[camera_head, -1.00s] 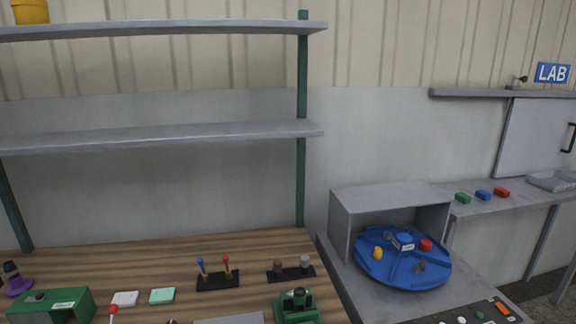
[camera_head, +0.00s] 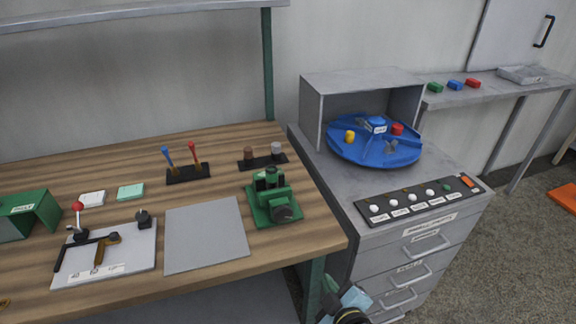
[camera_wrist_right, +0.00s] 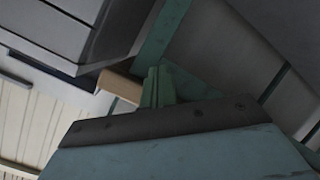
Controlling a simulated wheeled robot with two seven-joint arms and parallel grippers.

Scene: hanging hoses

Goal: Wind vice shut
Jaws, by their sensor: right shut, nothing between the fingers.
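The green vice (camera_head: 272,196) stands on its base at the right front part of the wooden workbench. A dark round part faces the front, and a dark piece shows near its top. The gap between its jaws is too small to judge. My right gripper (camera_head: 328,284) is low at the bottom of the head view, below and right of the vice, beside the bench's green leg and apart from the vice. In the right wrist view its fingers (camera_wrist_right: 158,88) are shut with nothing held. My left gripper is not in view.
A grey plate (camera_head: 206,235) lies left of the vice, with a white clamp board (camera_head: 130,258) beyond it. A grey drawer cabinet (camera_head: 400,235) with a blue turntable (camera_head: 350,153) stands to the right. The bench edge and leg lie close to my right gripper.

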